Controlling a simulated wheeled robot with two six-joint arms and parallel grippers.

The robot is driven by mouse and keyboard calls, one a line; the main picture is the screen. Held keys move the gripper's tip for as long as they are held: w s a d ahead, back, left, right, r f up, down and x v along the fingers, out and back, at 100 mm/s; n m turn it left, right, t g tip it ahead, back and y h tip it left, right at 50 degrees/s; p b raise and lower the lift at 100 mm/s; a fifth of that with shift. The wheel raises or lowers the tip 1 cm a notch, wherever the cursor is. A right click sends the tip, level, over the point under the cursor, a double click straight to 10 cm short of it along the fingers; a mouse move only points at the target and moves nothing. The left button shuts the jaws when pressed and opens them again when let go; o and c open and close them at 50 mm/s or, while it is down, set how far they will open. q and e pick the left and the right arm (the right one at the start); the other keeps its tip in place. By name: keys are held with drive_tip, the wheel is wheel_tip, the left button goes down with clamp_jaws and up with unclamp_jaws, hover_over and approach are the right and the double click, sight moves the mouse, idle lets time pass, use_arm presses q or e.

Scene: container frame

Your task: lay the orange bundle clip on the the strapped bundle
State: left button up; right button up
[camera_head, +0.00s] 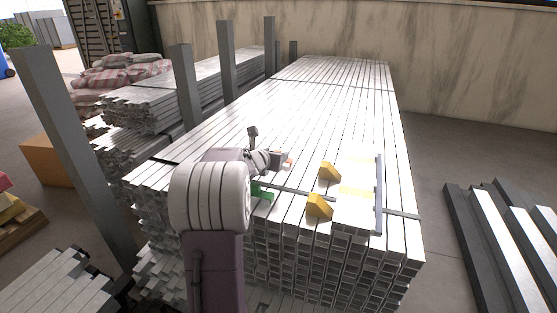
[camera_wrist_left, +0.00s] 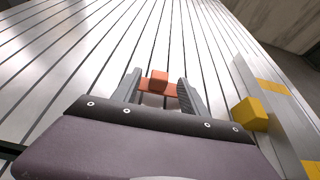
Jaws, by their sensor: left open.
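The orange bundle clip (camera_wrist_left: 158,80) lies between the two fingers of my left gripper (camera_wrist_left: 157,92) in the left wrist view, over the bundle's metal profiles. In the head view only a small piece of the clip (camera_head: 290,161) shows past my left gripper (camera_head: 283,158). The strapped bundle (camera_head: 325,105) is a long stack of pale metal profiles with dark straps across its top. The near strap (camera_head: 400,213) runs just in front of the gripper. My right gripper is not in view.
Two yellow blocks (camera_head: 329,172) (camera_head: 319,207) and a long grey bar (camera_head: 379,190) are on the bundle right of my gripper. A green piece (camera_head: 262,192) sits by the near strap. Grey upright posts (camera_head: 227,65) line the left side. The bundle's far top is clear.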

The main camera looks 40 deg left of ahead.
use_arm(q)
drive_tip(key=x, duration=0.5)
drive_tip(key=shift+w+a+r, duration=0.15)
clamp_jaws()
